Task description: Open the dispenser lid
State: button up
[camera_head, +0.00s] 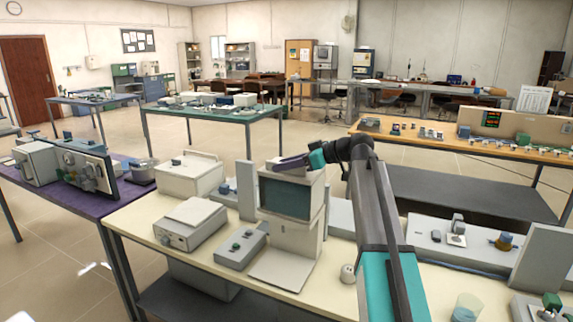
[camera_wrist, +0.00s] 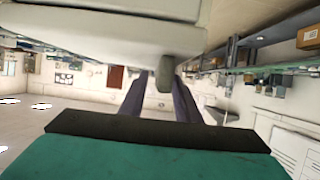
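A pale box-shaped unit with a dark front panel (camera_head: 287,197) stands on a light base on the cream bench; I take it for the dispenser. Its top looks closed. My gripper (camera_head: 283,162) is at the top rear edge of this unit, with my arm coming in from the right. In the wrist view, the two purple fingers (camera_wrist: 161,98) are apart with a gap between them. A pale surface (camera_wrist: 90,45) with a rounded grey-green knob (camera_wrist: 166,74) hangs over the fingertips. The knob overlaps the right finger, and I cannot tell whether it touches.
A white box with a handle (camera_head: 190,176), a flat grey instrument (camera_head: 190,222) and a button box (camera_head: 240,249) stand left of the unit. A small round white object (camera_head: 347,273) and a clear beaker (camera_head: 467,306) are to the right. A purple bench (camera_head: 105,205) adjoins at left.

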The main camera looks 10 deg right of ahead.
jog(key=shift+c, duration=0.2)
grip_shut()
jog(key=shift+a+r, duration=0.15)
